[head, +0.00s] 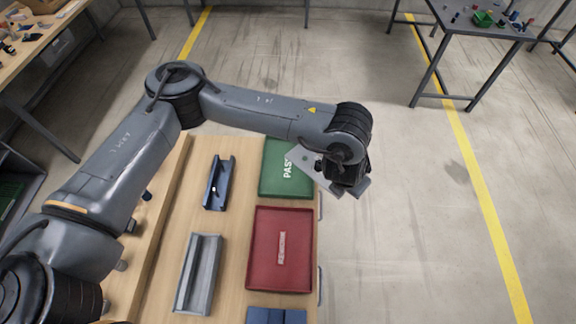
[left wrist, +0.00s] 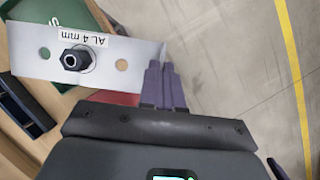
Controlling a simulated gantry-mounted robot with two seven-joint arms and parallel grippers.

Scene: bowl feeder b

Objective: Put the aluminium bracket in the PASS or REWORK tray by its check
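The aluminium bracket (left wrist: 95,72) is a pale flat plate labelled "AL 4 mm", with a dark hex fastener at its middle and a hole on either side. My left gripper (left wrist: 164,84) is shut on one end of it. In the head view the bracket (head: 308,166) is held tilted, over the right edge of the green PASS tray (head: 272,182), and the left gripper (head: 350,188) is just right of that tray. A red tray (head: 262,256) with a small unreadable label lies in front of the PASS tray. My right gripper is not in view.
A dark blue holder (head: 218,186) and a grey channel-shaped tray (head: 187,280) sit left on the wooden bench. Part of a blue tray (head: 277,315) shows at the bottom. Open floor lies right of the bench. Another table (head: 468,20) stands far right.

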